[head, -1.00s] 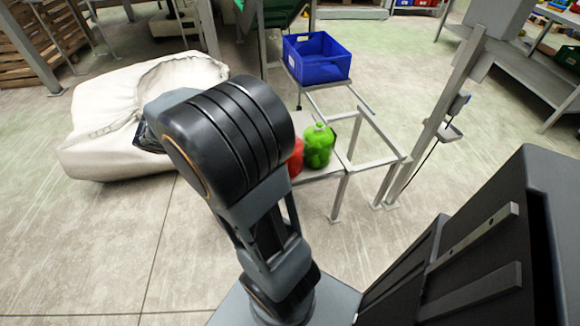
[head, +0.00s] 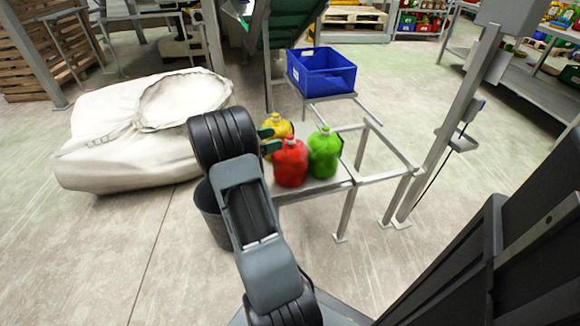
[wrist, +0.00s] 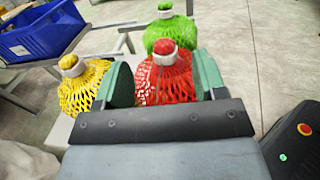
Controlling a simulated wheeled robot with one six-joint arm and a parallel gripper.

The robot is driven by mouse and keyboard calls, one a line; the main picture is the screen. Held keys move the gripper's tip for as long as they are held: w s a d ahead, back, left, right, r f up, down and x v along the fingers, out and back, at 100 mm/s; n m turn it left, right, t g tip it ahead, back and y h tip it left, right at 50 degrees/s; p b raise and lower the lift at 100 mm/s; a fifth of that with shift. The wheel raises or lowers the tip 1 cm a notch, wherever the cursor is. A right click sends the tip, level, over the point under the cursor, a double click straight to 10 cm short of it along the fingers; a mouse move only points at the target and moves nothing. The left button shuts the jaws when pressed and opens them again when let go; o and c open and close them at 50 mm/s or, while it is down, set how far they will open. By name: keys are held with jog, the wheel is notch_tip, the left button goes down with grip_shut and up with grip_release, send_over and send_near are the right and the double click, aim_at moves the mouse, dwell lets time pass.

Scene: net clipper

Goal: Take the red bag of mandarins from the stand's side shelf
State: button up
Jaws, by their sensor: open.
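The red bag of mandarins (head: 290,163) stands on the stand's side shelf (head: 318,184), between a yellow bag (head: 277,127) behind it and a green bag (head: 324,152) to its right. In the wrist view the red net bag (wrist: 168,78) with its white top shows between the green fingers of my gripper (wrist: 162,82). The fingers are open, one to each side of the bag in that picture. Whether they touch it cannot be told. The yellow bag (wrist: 82,86) is just left of the left finger, and the green bag (wrist: 170,33) is beyond the red one.
A blue crate (head: 321,72) sits on the stand above the shelf. A large white sack (head: 130,130) lies on the floor at left. A dark bin (head: 212,215) stands beside the shelf. A metal post (head: 440,130) rises at right.

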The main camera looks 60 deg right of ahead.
aim_at(291, 134)
jog(key=shift+b+x, duration=1.25)
jog(key=shift+x, duration=2)
jog(key=shift+s+a, duration=0.1)
jog(key=shift+s, duration=0.05)
jog(key=shift+c, duration=0.3)
grip_shut()
jog(key=shift+r, duration=0.1)
